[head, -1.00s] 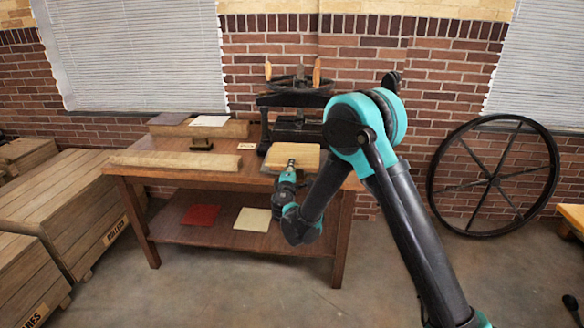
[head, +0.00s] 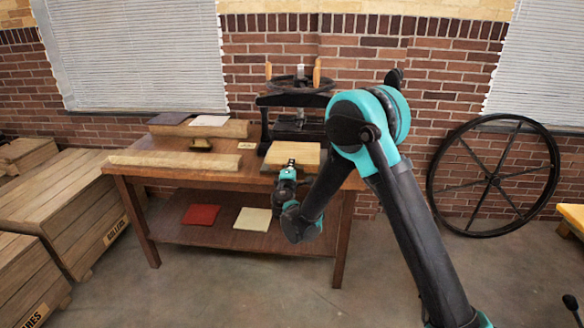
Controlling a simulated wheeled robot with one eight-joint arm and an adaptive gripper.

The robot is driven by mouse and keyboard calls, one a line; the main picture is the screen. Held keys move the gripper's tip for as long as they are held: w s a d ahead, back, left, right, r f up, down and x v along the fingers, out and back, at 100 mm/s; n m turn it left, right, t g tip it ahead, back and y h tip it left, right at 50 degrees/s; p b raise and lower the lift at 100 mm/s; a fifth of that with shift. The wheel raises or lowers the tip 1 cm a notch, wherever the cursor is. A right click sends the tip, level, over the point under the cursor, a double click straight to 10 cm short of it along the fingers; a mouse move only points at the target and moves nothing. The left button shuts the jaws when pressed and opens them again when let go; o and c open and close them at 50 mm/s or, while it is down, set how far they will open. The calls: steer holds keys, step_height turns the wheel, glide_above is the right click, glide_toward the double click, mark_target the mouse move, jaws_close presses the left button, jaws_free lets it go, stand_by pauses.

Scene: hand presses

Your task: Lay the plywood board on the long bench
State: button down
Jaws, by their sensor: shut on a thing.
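The plywood board (head: 305,152) is a small, light tan panel at the right front of the wooden table, just in front of the black hand press (head: 297,128). My gripper (head: 291,163) is shut on the board's near edge. The fingertips are small and partly hidden by the wrist. I cannot tell whether the board is resting on the press or table, or is held just above. Which piece is the long bench is not clear; the wooden table (head: 165,171) is the one nearest the board.
A long wood block (head: 175,161) lies along the table's front left, with another block (head: 215,130) behind it. Red (head: 200,214) and cream (head: 253,219) sheets lie on the lower shelf. Wooden crates (head: 62,200) stand left. A large black wheel (head: 494,180) leans against the wall.

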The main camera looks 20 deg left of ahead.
step_height(320, 180, up, 2)
steer(key=shift+r, duration=0.15)
steer(key=shift+s, duration=0.1)
steer(key=r+v, duration=0.3)
steer(key=v, duration=1.8)
steer(key=shift+s+d, duration=0.25)
steer(key=shift+s, duration=0.1)
stand_by(0.7)
